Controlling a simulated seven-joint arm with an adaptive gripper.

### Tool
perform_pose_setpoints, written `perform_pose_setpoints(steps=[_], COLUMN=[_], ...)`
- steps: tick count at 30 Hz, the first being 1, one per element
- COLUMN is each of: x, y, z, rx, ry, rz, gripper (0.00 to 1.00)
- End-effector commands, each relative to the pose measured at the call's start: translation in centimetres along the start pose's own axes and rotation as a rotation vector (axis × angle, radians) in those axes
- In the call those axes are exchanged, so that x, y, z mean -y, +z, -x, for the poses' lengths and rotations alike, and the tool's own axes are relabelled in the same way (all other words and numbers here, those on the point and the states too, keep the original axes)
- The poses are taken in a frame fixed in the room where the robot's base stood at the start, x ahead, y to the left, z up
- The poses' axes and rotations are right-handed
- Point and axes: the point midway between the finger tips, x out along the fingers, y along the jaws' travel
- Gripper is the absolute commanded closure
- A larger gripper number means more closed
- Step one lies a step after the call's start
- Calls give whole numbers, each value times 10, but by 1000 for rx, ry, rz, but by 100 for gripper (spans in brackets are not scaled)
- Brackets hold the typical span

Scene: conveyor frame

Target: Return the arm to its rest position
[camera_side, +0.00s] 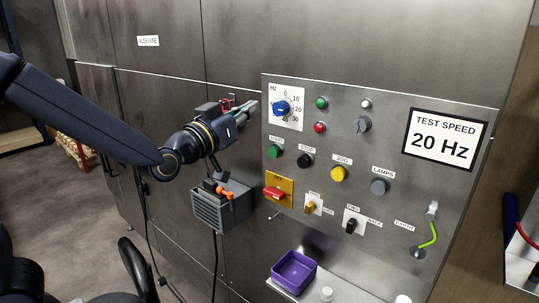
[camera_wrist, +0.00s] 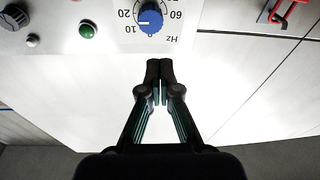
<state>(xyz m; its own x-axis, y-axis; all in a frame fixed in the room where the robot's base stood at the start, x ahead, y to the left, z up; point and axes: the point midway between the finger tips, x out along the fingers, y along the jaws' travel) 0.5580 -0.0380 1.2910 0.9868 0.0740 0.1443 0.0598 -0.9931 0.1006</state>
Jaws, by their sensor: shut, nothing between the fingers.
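My gripper (camera_side: 250,107) is shut and empty, held level to the left of the control panel's upper left corner in the side view. In the wrist view my gripper (camera_wrist: 160,68) shows its two fingertips together, just off the edge of the white Hz dial plate (camera_wrist: 177,38). The blue Hz knob (camera_side: 281,108) is close to the right of the fingertips in the side view. The same blue knob (camera_wrist: 150,20) is beyond them in the wrist view. Whether the fingertips touch the panel cannot be told.
The steel panel (camera_side: 400,185) carries several buttons and switches. A grey box (camera_side: 221,217) with an orange-handled item is mounted below my gripper. A purple bin (camera_side: 293,270) sits on a ledge at the bottom. A black cable hangs below the arm. The cabinet front (camera_side: 180,85) behind is flat.

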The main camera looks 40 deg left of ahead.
Motion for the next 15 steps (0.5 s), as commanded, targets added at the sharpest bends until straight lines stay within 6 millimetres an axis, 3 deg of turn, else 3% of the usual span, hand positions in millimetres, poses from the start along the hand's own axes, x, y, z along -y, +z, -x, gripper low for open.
perform_pose_setpoints(steps=[1, 5, 8, 15], x=[9, 20, 28, 51], y=[-21, -32, -21, 38], z=[11, 48, 84, 188], rx=[22, 197, 366, 850], ry=[9, 52, 70, 50], rz=[11, 1, -26, -100], gripper=[100, 100, 100, 100])
